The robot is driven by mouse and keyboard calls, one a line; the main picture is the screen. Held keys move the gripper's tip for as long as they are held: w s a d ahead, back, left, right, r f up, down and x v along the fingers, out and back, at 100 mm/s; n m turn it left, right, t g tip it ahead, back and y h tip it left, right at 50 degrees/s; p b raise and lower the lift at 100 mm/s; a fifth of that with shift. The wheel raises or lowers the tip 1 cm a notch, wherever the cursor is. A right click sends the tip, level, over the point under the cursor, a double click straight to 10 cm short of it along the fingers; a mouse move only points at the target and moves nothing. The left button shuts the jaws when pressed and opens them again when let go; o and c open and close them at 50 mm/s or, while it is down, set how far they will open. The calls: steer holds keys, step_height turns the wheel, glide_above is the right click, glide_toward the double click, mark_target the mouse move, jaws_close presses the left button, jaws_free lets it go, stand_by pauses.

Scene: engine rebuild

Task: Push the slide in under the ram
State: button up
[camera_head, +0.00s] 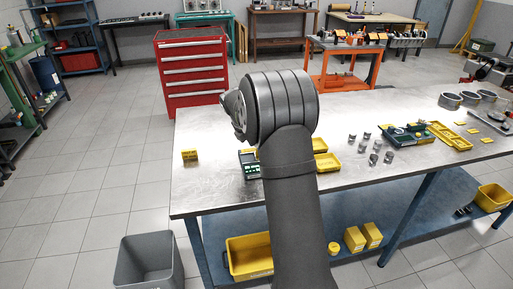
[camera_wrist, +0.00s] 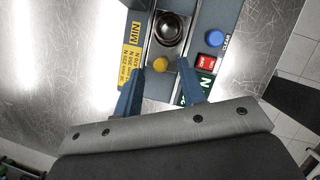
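In the wrist view a grey-blue tester (camera_wrist: 208,22) lies below my gripper, with a channel down its middle. A round, shiny dark metal part (camera_wrist: 171,29), perhaps the ram, stands over the channel. A yellow knob (camera_wrist: 160,64) sits nearer to me in the channel; it looks like the slide's handle, but the slide's outline is unclear. My gripper (camera_wrist: 160,71) is open, its two blue fingers on either side of the knob with gaps visible. In the head view the tester (camera_head: 250,166) shows partly on the bench, and my arm hides the gripper.
The bench's left front is clear.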

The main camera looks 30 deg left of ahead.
steer(key=shift+x, duration=1.05)
jaws_close()
steer(key=shift+w+d, duration=1.65)
steer(key=shift+d, duration=0.05)
jaws_free()
